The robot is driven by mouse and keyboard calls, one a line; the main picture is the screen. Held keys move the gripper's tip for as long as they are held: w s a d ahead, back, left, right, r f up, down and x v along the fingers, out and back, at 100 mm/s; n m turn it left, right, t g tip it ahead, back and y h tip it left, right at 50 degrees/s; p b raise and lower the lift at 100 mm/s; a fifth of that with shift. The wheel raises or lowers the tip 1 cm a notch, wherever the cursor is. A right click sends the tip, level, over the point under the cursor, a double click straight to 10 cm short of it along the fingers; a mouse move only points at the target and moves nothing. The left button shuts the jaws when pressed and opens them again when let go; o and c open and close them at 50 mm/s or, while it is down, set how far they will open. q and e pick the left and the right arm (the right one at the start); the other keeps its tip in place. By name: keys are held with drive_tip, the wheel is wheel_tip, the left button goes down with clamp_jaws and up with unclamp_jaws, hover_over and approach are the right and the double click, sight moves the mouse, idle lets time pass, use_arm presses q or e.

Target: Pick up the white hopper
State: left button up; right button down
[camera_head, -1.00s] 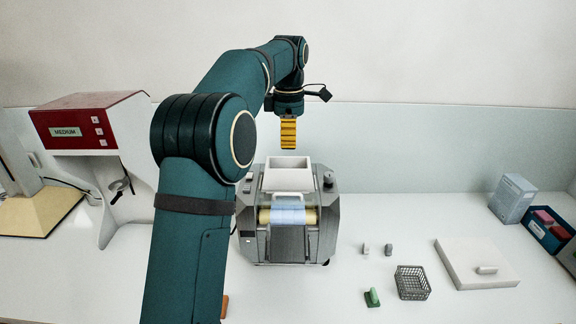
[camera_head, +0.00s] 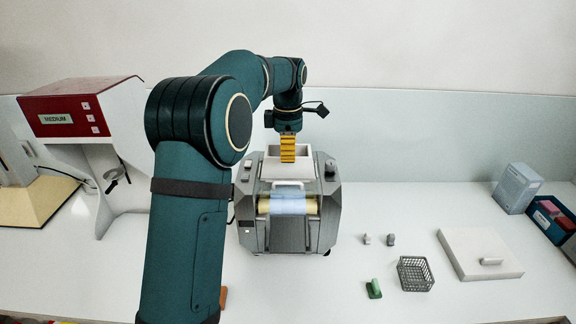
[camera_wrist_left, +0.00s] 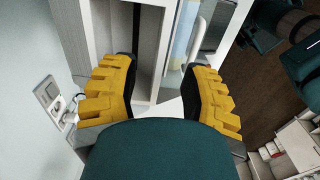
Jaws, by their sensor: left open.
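The white hopper (camera_head: 272,172) sits upright on top of the grey mill (camera_head: 257,222), with its open top facing up. My left gripper (camera_head: 288,160) comes down from above, and its yellow fingers overlap the hopper's opening in the head view. In the left wrist view the gripper (camera_wrist_left: 158,88) has its two fingers spread wide apart. The white hopper wall (camera_wrist_left: 147,45) shows between and beyond them. The fingers do not grip it. I cannot tell exactly how deep the fingertips are. My right gripper is not in view.
A red-and-white machine (camera_head: 70,112) stands at left. To the right are a wire basket (camera_head: 414,274), a green piece (camera_head: 374,289), two small grey pieces, a white slab (camera_head: 480,252) and a blue bin (camera_head: 548,222). A wall panel (camera_head: 420,140) stands behind.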

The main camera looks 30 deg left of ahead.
sight(288, 176)
use_arm(q)
wheel_tip(288, 176, down, 4)
drive_tip(key=shift+f, duration=0.2)
drive_tip(key=shift+s, duration=0.1)
clamp_jaws()
